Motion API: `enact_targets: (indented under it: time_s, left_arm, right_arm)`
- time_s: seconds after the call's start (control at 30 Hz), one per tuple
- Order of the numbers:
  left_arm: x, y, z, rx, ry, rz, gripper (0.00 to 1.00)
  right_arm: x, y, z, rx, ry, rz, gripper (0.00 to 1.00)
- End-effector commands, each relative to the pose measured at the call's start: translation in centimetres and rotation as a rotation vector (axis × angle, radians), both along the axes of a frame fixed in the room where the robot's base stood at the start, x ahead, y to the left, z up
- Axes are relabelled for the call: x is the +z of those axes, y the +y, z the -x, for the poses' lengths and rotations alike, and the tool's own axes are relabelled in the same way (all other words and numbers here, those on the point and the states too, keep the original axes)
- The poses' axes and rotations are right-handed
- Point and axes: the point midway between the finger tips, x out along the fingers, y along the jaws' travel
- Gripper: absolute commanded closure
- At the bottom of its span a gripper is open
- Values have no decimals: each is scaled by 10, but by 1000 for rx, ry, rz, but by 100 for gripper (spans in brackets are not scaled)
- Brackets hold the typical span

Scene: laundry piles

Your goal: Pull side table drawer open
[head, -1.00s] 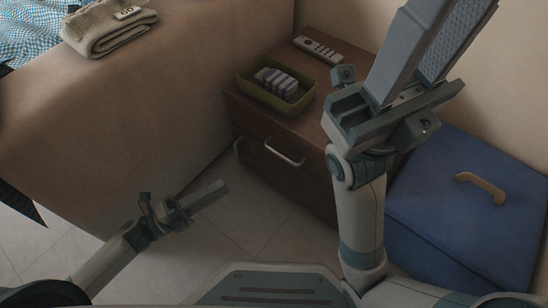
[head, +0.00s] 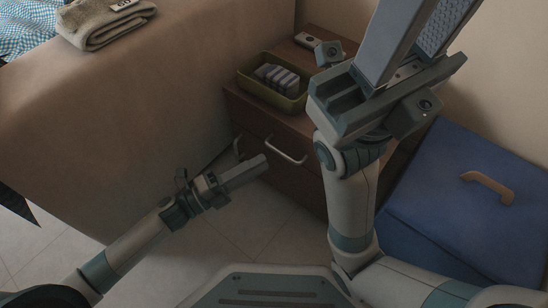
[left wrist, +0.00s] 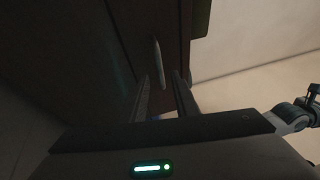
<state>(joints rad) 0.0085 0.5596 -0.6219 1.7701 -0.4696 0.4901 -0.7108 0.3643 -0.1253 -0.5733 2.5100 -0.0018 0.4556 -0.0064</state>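The brown side table (head: 300,184) stands in the middle of the head view. Its drawer front looks flush.
On the table top are a green tray (head: 255,88) with folded cloths (head: 280,78) and a partly hidden remote (head: 307,40). A blue box (head: 450,200) with a wooden handle stands right. A bed or couch (head: 150,120) with a folded towel is left.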

Motion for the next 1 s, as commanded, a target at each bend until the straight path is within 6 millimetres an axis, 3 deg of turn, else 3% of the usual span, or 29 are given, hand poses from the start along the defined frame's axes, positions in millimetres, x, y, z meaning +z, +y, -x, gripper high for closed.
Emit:
enact_targets:
  time_s: [0.33,0.77,0.8,0.9,1.0]
  left_arm:
    - [8,-40,-24,-1,-2,2,72]
    - [10,-47,-28,0,-1,1,72]
    - [10,-47,-28,0,-1,1,75]
    - [10,-47,-28,0,-1,1,99]
    - [9,-47,-28,0,-1,1,100]
  right_arm:
    - [-2,-1,10,29,-46,-19,69]
    - [0,-1,13,33,-60,-23,69]
    - [0,-1,13,32,-60,-22,69]
    - [-1,-1,12,30,-58,-22,69]
    - [-1,-1,12,29,-57,-21,69]
